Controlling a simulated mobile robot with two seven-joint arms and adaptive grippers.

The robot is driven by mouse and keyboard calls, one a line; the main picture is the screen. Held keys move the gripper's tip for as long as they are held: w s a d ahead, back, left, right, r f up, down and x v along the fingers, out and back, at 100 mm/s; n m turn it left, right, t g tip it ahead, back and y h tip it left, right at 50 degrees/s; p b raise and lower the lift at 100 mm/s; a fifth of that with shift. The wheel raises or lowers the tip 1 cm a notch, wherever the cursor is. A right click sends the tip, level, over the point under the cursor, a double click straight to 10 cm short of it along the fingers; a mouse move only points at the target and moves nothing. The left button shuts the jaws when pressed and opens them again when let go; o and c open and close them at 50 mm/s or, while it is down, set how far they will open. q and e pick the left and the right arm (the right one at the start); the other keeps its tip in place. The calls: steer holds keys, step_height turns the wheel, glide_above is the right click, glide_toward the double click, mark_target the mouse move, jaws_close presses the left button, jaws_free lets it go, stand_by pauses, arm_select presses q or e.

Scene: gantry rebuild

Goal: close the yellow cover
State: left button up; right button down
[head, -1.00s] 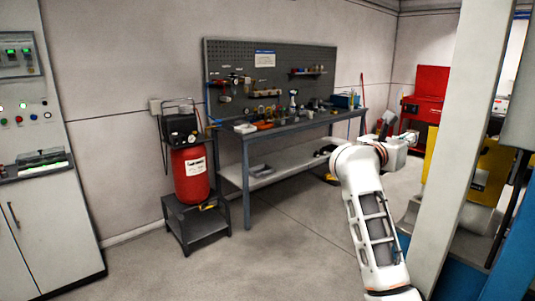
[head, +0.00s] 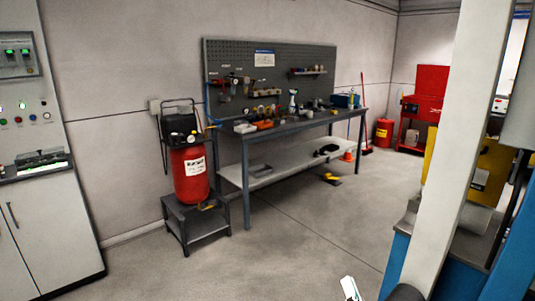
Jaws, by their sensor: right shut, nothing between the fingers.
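The yellow cover (head: 490,160) stands at the right, partly hidden behind a pale upright post. A small label shows on its face. I cannot tell how far open it is. A small piece of my right gripper (head: 350,289) shows at the bottom edge, white with dark marks. It is shut and empty, low and to the left of the cover, well apart from it. My left gripper is not in view.
The pale post (head: 445,150) and blue frame (head: 398,262) stand in front of the cover. A workbench (head: 290,130) is along the wall, with a red compressor (head: 190,175) to its left.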

steer(key=s+a+f+n+g, duration=0.1)
steer(key=s+f+n+g, duration=0.7)
steer(key=s+f, duration=1.2)
step_height(320, 180, down, 3)
steer(key=shift+s+r+n+g+y, duration=0.1)
steer(key=shift+s+n+g+y, duration=0.2)
steer(key=shift+n, duration=0.6)
steer(key=c, duration=2.2)
jaws_free()
steer(key=shift+s+d+f+n+g, duration=0.25)
steer(key=shift+s+f+n+g, duration=0.15)
steer(key=shift+s+f, duration=0.45)
steer(key=shift+o, duration=0.2)
steer(key=shift+s+d, duration=0.1)
steer(key=shift+s, duration=0.05)
